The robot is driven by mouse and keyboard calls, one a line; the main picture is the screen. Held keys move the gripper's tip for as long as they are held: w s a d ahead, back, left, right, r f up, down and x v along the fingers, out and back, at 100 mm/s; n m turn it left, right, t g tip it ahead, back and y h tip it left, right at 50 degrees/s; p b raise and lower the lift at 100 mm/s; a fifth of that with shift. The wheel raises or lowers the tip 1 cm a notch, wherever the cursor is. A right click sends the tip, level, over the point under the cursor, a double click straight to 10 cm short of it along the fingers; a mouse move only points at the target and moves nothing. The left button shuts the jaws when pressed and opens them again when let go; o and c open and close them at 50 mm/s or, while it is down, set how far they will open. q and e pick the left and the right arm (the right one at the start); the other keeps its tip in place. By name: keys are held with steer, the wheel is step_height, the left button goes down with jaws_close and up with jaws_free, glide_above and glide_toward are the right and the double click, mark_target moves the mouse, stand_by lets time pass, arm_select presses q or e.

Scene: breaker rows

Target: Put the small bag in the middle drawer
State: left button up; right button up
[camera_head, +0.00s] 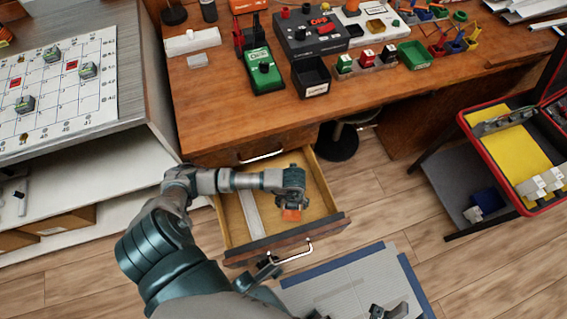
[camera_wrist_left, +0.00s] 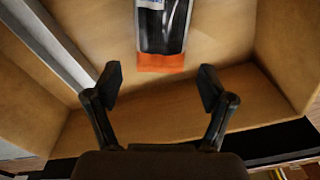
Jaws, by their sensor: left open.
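A drawer (camera_head: 234,219) stands pulled out of the wooden desk, below a closed drawer front. Its wooden floor fills the left wrist view (camera_wrist_left: 215,45). The small bag (camera_wrist_left: 162,28), dark and clear with an orange end, lies on the drawer floor. In the head view only its orange part (camera_head: 292,215) shows below my gripper. My left gripper (camera_head: 291,203) is over the inside of the drawer. In the left wrist view its fingers (camera_wrist_left: 158,88) are apart with nothing between them, and the bag lies beyond the fingertips.
A light divider strip (camera_head: 249,213) runs along the drawer. The front panel has a metal handle (camera_head: 295,252). The desk top (camera_head: 215,100) carries several devices and bins. A red-edged case (camera_head: 515,150) stands at the right. A grey mat (camera_head: 350,285) lies in front.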

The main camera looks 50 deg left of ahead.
arm_select(q)
step_height(320, 180, up, 3)
steer(key=shift+w+f+p, duration=0.1)
steer(key=shift+w+p, duration=0.05)
steer(key=shift+p, duration=0.9)
steer(key=shift+r+p, duration=1.1)
steer(key=shift+r, duration=0.1)
arm_select(e)
steer(key=w+f+n+g, duration=0.1)
steer(key=w+f+g, duration=0.5)
steer(key=f+g, duration=0.3)
steer(key=shift+a+n+g, duration=0.3)
steer(key=shift+a+n, duration=0.1)
steer(key=shift+w+f, duration=0.1)
steer(key=shift+f, duration=0.05)
